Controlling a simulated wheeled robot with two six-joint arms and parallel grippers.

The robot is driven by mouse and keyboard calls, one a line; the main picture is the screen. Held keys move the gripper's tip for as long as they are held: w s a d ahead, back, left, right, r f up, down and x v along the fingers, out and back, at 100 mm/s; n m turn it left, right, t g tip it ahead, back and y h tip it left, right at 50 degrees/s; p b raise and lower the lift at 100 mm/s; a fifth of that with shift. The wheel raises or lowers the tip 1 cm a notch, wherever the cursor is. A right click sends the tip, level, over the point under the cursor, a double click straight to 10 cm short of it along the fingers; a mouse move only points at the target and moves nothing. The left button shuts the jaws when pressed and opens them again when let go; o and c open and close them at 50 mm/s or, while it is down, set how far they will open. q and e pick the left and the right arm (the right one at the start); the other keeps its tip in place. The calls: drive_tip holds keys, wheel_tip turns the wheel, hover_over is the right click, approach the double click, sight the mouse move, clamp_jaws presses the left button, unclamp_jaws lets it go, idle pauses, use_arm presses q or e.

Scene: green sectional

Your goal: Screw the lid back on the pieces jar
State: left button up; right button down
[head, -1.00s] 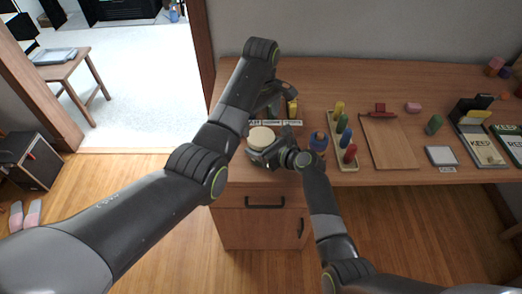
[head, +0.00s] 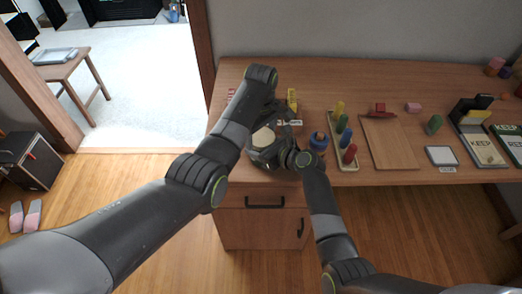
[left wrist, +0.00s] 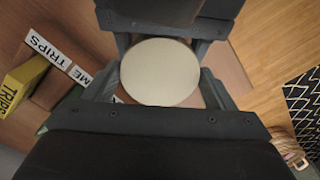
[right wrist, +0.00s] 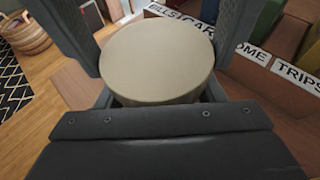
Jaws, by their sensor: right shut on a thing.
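A round cream lid (head: 263,138) shows near the table's front left edge. It also fills the space between the fingers in the left wrist view (left wrist: 160,72) and in the right wrist view (right wrist: 157,62). My right gripper (head: 264,152) is shut at the lid's level, with a finger on each side of the cream round piece. My left gripper (head: 268,118) hangs over the lid from above. Its fingers stand apart on either side of the lid, with narrow gaps showing. The jar body is hidden under the lid and grippers, so I cannot tell how the lid sits on it.
A labelled organizer (head: 291,122) with a yellow piece stands just behind. A peg board (head: 339,142) with coloured pegs and a blue round container (head: 319,142) are to the right. A wooden board (head: 390,145) lies further right. The front edge is close.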

use_arm(q)
drive_tip(key=c, duration=0.4)
drive_tip(key=shift+m, duration=1.6)
drive_tip(key=o, duration=1.1)
drive_tip(key=shift+c, duration=0.2)
drive_tip(key=shift+r, duration=0.1)
drive_tip(key=shift+r, duration=2.15)
